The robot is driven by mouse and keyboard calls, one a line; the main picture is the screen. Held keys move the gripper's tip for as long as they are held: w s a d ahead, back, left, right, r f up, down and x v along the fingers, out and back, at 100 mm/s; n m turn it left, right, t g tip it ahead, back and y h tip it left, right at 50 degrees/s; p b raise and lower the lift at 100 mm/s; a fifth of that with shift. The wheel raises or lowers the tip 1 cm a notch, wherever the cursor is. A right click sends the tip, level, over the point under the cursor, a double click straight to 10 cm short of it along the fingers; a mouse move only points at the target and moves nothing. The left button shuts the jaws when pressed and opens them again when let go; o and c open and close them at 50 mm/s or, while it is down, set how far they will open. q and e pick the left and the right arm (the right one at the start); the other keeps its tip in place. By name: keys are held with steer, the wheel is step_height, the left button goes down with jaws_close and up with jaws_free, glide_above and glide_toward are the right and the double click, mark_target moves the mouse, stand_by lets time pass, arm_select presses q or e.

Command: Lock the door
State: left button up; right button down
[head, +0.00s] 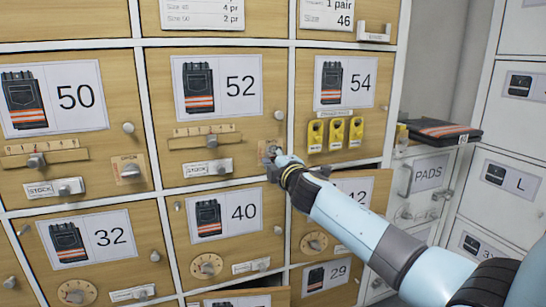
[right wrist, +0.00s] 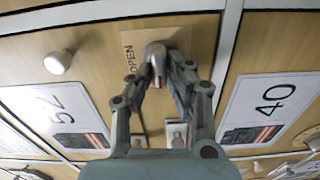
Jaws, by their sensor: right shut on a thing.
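The wooden door marked 52 (head: 160,100) is flush in the cabinet front in the head view. At its lower right is a small plate (head: 264,148) carrying a grey turn knob, mostly hidden behind my gripper. My right gripper (head: 274,168) reaches it from the lower right. In the right wrist view my right gripper (right wrist: 160,84) is shut on the grey turn knob (right wrist: 156,52), beside a plate reading OPEN (right wrist: 130,48). The door's round pull knob (head: 279,115) also shows in the right wrist view (right wrist: 57,62). My left gripper is not in view.
Door 52 also has a slider strip (head: 183,139) and a STOCK bolt (head: 208,168). Door 54 at the right carries several yellow tags (head: 336,134). Doors 50 (head: 18,176) and 40 (head: 180,250) adjoin. A lower drawer (head: 270,298) stands partly out. A dark folded garment (head: 440,130) lies right.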

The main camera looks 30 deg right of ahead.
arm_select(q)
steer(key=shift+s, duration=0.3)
arm_select(e)
steer(key=shift+n, duration=0.3)
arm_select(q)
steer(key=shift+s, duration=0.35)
arm_select(e)
steer(key=c, duration=1.3)
jaws_free()
steer(key=shift+s+a+f, duration=0.1)
steer(key=shift+s, duration=0.05)
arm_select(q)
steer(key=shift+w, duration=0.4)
arm_select(e)
steer(key=v, duration=1.1)
steer(key=shift+s, duration=0.3)
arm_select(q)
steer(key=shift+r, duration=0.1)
